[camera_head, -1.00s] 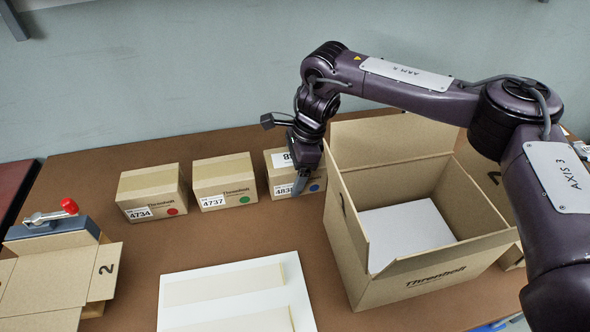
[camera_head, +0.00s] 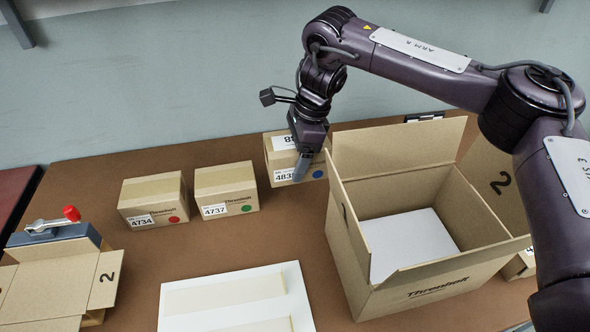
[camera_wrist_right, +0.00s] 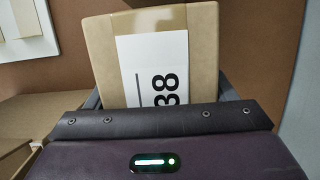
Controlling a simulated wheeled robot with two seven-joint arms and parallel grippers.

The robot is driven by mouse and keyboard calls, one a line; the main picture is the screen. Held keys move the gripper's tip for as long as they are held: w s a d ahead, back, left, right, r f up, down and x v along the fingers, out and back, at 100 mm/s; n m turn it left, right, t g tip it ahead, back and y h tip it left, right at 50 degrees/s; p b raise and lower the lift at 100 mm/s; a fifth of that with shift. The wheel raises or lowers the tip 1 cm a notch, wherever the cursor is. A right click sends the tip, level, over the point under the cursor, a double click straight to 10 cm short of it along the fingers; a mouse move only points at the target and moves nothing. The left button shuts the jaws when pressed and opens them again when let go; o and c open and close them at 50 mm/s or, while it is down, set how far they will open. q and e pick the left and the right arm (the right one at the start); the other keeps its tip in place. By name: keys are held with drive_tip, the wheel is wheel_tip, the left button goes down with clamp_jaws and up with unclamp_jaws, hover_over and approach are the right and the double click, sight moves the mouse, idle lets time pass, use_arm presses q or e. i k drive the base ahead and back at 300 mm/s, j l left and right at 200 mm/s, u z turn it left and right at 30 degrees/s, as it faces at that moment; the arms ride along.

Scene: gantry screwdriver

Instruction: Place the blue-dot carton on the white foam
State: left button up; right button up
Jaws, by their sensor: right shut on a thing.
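The blue-dot carton (camera_head: 281,160) is a small tan box with a white label and a blue dot on its front. My right gripper (camera_head: 303,166) is shut on it from above and holds it slightly raised at the back of the table, left of the large open carton. The right wrist view shows the carton's taped top (camera_wrist_right: 106,48) and label between the fingers. A flat white sheet (camera_head: 408,242), apparently the white foam, lies inside the large open carton (camera_head: 425,290); the walls hide part of it. My left gripper is not in view.
A red-dot carton (camera_head: 153,190) and a green-dot carton (camera_head: 225,180) stand left of the held one. A white board (camera_head: 285,275) with cream strips lies in front. A red-knobbed clamp (camera_head: 55,230) is at left. The large carton's raised flaps (camera_head: 395,150) stand beside my gripper.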

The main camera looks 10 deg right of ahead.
sight(403, 250)
drive_tip(key=k+j, duration=0.45)
drive_tip(key=j, duration=0.25)
drive_tip(key=k+j, duration=0.25)
drive_tip(key=j, duration=0.15)
